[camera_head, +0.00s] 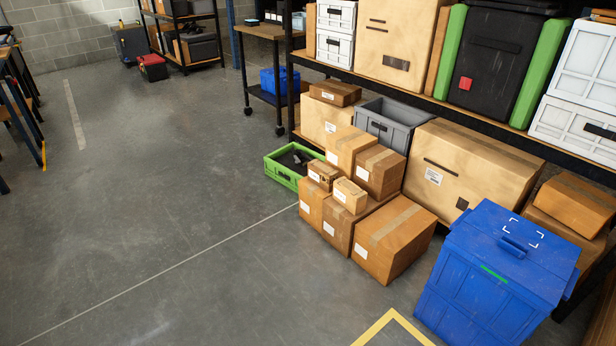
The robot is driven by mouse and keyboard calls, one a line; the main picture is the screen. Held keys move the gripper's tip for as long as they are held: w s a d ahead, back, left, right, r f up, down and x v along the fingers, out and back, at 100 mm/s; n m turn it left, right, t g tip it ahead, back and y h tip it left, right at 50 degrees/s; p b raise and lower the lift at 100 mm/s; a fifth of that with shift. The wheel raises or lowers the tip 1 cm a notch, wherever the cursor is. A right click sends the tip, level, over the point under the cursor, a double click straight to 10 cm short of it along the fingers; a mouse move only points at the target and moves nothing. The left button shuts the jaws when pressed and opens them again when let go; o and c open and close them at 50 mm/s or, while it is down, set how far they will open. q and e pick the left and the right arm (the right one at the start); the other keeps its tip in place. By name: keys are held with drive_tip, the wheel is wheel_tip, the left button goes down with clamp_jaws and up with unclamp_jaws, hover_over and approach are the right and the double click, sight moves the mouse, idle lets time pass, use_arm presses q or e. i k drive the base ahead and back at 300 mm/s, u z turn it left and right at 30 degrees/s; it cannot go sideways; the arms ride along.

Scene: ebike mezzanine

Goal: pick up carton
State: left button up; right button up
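Several brown cartons are stacked on the floor in front of the shelf rack, right of the picture's middle. A small carton (350,195) and another small carton (323,175) lie on top of the front boxes. A larger taped carton (394,239) stands at the front of the pile. Further cartons (380,172) and (349,149) sit behind, touching one another. A flat carton (335,93) lies on a bigger box at the back. I cannot tell which carton is meant. Neither of my grippers is in view.
A blue lidded bin (495,275) stands at the front right. A green crate (283,177) sits left of the pile. A grey tote (391,125) and a large box (468,172) stand behind. Open floor (150,200) fills the left and middle.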

sight(322, 175)
drive_tip(key=u, duration=0.7)
drive_tip(key=i, duration=1.45)
drive_tip(key=z, duration=0.25)
drive_tip(key=i, duration=1.25)
drive_tip(key=z, duration=1)
drive_tip(key=i, duration=1.05)
